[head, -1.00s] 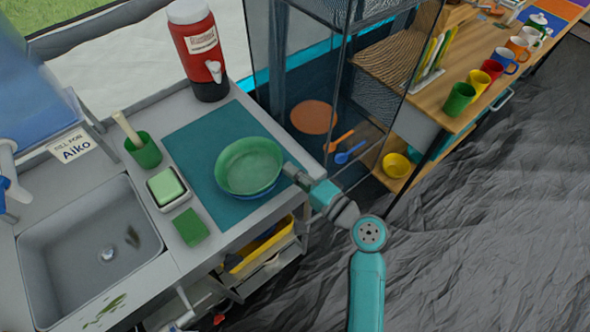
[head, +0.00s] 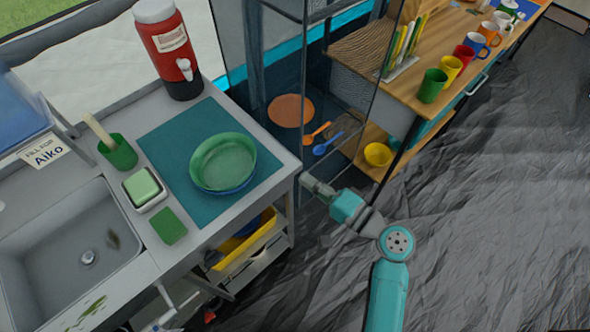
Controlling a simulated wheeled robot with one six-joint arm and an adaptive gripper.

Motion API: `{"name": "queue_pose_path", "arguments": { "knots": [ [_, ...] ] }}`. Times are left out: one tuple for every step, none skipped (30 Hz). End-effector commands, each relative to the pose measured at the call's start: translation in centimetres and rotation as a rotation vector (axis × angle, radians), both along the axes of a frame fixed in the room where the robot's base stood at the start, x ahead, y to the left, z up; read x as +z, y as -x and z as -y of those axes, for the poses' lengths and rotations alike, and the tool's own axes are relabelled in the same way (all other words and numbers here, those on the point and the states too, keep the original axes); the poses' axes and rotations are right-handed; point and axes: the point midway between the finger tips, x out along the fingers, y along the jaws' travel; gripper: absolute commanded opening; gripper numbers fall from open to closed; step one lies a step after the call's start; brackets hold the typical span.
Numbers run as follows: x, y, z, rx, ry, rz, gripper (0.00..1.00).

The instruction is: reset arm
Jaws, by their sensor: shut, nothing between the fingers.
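My gripper (head: 308,183) is shut and empty. It is at the end of my teal arm (head: 365,213), just off the right edge of the grey counter. A green bowl (head: 222,160) rests in a blue dish (head: 232,189) on the teal mat (head: 172,147), to the left of my gripper and apart from it.
The grey sink (head: 70,250) is at the left. A green sponge (head: 142,185) in a dish and a green cup (head: 118,152) stand beside it. A red drink dispenser (head: 168,50) stands at the back. A glass-sided cabinet and a wooden shelf with mugs (head: 433,85) lie beyond. Open floor (head: 470,220) is at right.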

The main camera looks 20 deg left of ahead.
Motion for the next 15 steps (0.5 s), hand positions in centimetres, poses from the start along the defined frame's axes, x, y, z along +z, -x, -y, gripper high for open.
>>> {"name": "queue_pose_path", "arguments": {
  "knots": [
    [-0.1,0.1,0.7,-0.003,0.001,-0.001,0.0],
    [-0.1,0.2,1.0,-0.003,0.001,-0.001,0.0],
    [0.0,0.2,1.3,-0.003,0.001,0.0,0.0],
    [0.0,0.3,1.4,-0.002,0.001,0.0,0.0],
    [0.0,0.4,1.6,-0.001,0.001,0.0,0.0],
    [0.0,0.4,1.7,-0.001,0.001,0.0,0.0],
    [0.0,0.4,1.8,-0.001,0.0,0.0,0.0],
    [0.0,0.5,1.9,0.0,0.0,0.0,0.0],
    [0.0,0.5,1.9,0.0,0.0,0.0,0.0],
    [0.0,0.5,1.9,0.0,0.0,0.0,0.0],
    [0.0,0.5,1.9,0.0,0.0,0.0,0.0],
    [0.0,0.5,1.9,0.0,0.0,0.0,0.0],
    [0.0,0.5,1.9,0.0,0.0,0.0,0.0],
    [0.0,0.5,1.9,0.0,0.0,0.0,0.0],
    [-0.1,0.5,1.9,-0.003,0.002,-0.001,0.0]
  ]
}}
